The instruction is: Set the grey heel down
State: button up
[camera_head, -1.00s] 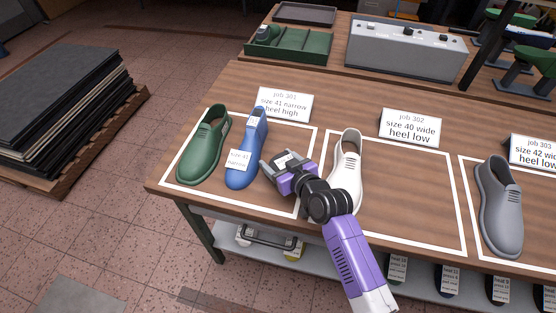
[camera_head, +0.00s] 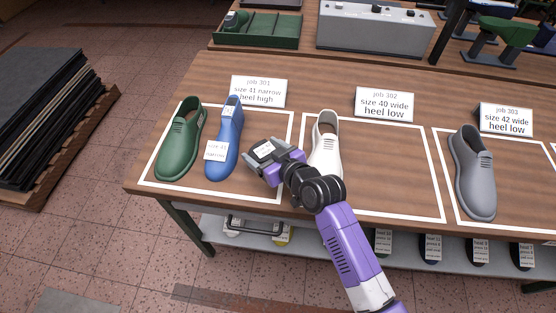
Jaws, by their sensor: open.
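My gripper (camera_head: 257,156) is over the right part of the job 301 frame, just right of the blue last (camera_head: 224,140). Its jaws are open. A small dark grey piece with a white label (camera_head: 264,149) shows at the jaws. It looks like the grey heel, but the jaws hide much of it, and I cannot tell whether it touches the table. The blue last bears a white size 41 narrow tag. A green shoe (camera_head: 181,140) stands to its left in the same white frame.
The wooden table (camera_head: 330,92) carries further white frames. A white shoe (camera_head: 325,140) stands behind my arm, in the job 302 frame. A grey shoe (camera_head: 474,175) stands in the job 303 frame. Job cards line the back. A green tray (camera_head: 275,32) and a grey control box (camera_head: 375,30) stand behind.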

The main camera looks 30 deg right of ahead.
jog(key=b+v, duration=0.1)
jog(key=v, duration=0.7)
jog(key=shift+s+r, duration=0.15)
jog(key=shift+s, duration=0.15)
jog(key=shift+m+h, duration=0.6)
jog(key=shift+m, duration=0.2)
jog(key=s+f, duration=0.1)
jog(key=s, duration=0.2)
jog(key=s+f, duration=0.1)
jog(key=s, duration=0.2)
jog(key=s+a+f, duration=0.1)
jog(key=s, duration=0.2)
jog(key=shift+s+f, duration=0.1)
jog(key=s+r, duration=0.4)
jog(key=s, duration=0.8)
jog(key=s+r+t, duration=0.1)
jog(key=s+r, duration=0.4)
jog(key=s, duration=0.7)
jog(key=shift+s+r+t+h, duration=0.15)
jog(key=shift+s+t+h, duration=0.15)
jog(key=shift+s+h, duration=0.1)
jog(key=shift+d, duration=0.15)
jog(key=shift+f+b, duration=0.3)
jog(key=shift+b, duration=0.2)
